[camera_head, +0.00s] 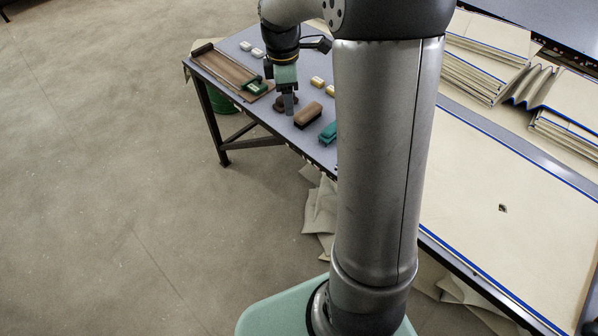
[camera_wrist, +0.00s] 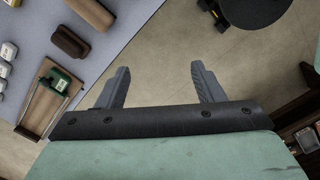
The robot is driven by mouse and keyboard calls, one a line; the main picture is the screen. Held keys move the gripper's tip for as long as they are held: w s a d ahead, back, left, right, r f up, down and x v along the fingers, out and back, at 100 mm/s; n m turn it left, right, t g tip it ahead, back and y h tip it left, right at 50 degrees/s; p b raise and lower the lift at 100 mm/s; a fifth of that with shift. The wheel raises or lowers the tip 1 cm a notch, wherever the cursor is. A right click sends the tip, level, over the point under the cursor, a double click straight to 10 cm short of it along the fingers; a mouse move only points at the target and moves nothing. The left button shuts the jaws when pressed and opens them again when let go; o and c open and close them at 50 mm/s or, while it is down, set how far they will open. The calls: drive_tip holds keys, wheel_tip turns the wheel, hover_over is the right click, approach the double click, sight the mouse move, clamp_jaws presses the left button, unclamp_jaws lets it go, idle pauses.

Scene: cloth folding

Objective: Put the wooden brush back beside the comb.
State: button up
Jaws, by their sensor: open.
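A brown wooden brush (camera_head: 307,115) with a darker underside lies near the front edge of the grey table; in the wrist view it is at the top left (camera_wrist: 93,12). A darker, rounded brown piece (camera_wrist: 70,42) lies beside it; in the head view it is partly hidden behind my gripper (camera_head: 288,106). I cannot make out a comb for certain. My gripper is open, pointing down by the table's front edge in the head view. In the wrist view its fingers (camera_wrist: 162,85) are wide apart, with only floor between them, and the brush is off to the upper left.
A long wooden tray (camera_head: 222,68) with a green item (camera_head: 256,88) is at the table's left end. White blocks (camera_head: 251,49), yellow blocks (camera_head: 318,82) and a teal tool (camera_head: 328,133) lie on the table. Folded cloth stacks (camera_head: 470,75) are on the right. My arm hides part of the table.

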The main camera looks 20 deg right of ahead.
drive_tip(key=s+a+m, duration=0.4)
drive_tip(key=s+m, duration=0.3)
drive_tip(key=s, duration=0.5)
drive_tip(key=s+a+m, duration=0.4)
drive_tip(key=s+m, duration=0.3)
drive_tip(key=s, duration=0.6)
drive_tip(key=shift+f+y, duration=0.25)
drive_tip(key=shift+y, duration=0.15)
